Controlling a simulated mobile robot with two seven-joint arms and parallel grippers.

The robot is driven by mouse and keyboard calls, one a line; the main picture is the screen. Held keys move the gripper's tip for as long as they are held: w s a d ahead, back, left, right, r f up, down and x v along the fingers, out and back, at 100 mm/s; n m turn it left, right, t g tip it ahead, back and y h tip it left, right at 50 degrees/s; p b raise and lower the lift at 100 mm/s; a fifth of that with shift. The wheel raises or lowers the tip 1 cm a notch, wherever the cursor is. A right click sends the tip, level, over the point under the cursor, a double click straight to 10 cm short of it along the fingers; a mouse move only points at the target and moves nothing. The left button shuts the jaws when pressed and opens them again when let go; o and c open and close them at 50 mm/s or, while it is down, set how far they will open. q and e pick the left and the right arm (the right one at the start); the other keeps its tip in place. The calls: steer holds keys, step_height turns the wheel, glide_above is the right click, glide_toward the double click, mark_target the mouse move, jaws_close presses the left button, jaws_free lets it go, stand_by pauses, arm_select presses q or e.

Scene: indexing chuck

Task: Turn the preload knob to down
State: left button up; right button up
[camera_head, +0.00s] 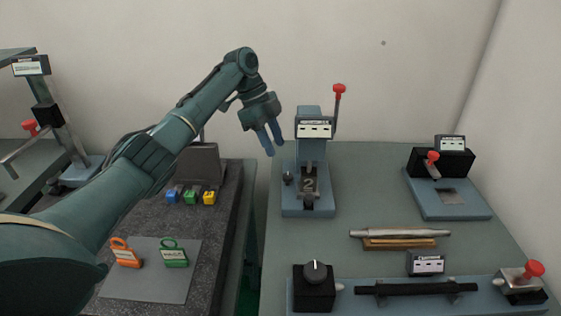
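A round black knob (315,272) with a white pointer mark sits on a black block at the front of the right-hand table. The mark lies on the knob's far side, pointing roughly away from me. I cannot read a label that names it the preload knob. My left gripper (274,148) hangs in the air, fingers down, just left of the blue-grey upright device (307,200) with the "2" on it. It is well behind and above the knob and touches nothing. Its two fingers are close together and look empty; their gap is unclear. My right gripper is out of view.
The upright device has a red-tipped lever (339,92). A black bar (416,288) and a red-knobbed block (524,279) lie right of the knob. A metal rod (400,233) lies behind. A red-handled device (446,170) stands back right.

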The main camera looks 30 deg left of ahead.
arm_select(q)
steer(key=shift+v, duration=2.4)
steer(key=shift+d+f, duration=0.1)
